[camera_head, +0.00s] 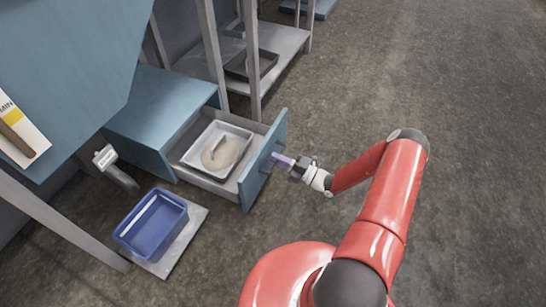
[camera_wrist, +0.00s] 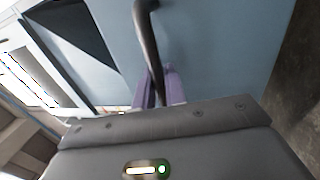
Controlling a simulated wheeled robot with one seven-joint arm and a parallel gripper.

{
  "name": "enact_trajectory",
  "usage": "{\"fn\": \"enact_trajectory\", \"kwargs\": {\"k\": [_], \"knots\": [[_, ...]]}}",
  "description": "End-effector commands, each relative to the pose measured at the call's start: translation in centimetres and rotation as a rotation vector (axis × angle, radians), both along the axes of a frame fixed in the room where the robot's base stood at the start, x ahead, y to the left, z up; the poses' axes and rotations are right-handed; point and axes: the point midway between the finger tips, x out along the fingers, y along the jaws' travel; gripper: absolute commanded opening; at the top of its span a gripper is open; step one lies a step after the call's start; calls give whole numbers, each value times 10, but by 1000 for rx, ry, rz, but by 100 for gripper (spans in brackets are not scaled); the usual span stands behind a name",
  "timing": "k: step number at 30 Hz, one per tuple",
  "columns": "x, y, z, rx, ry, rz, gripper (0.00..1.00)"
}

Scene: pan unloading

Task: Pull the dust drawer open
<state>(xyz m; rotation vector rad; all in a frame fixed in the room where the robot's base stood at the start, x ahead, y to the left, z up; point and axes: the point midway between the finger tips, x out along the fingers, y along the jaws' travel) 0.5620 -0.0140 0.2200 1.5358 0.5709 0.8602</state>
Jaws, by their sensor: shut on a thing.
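The dust drawer (camera_head: 264,162) has a blue front and stands pulled out of the blue cabinet (camera_head: 165,104). Inside it is a white pan (camera_head: 203,166) holding pale dust. My gripper (camera_head: 281,158) is at the outer face of the drawer front, with its purple fingers at the handle. In the wrist view, a dark bar handle (camera_wrist: 149,45) runs down from the blue drawer front (camera_wrist: 215,50) between the purple fingers of my gripper (camera_wrist: 159,85). The gripper is shut on this handle. The handle's lower end is hidden by the fingers and the gripper body.
A blue bin (camera_head: 152,226) sits on a grey plate on the floor, left of the drawer. A metal rack with a dark tray (camera_head: 251,65) stands behind the drawer. A blue panel with a label overhangs the left. The concrete floor (camera_head: 440,70) to the right is clear.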

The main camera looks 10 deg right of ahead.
Motion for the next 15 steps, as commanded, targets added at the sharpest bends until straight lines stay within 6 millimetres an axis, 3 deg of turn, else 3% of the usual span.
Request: {"fn": "enact_trajectory", "kwargs": {"k": [10,11,14,15], "knots": [[0,-2,-1,-3,0,-1,0],[0,-2,-1,-3,0,-1,16],[0,-2,-1,-3,0,-1,29],[0,-2,-1,-3,0,-1,29]]}}
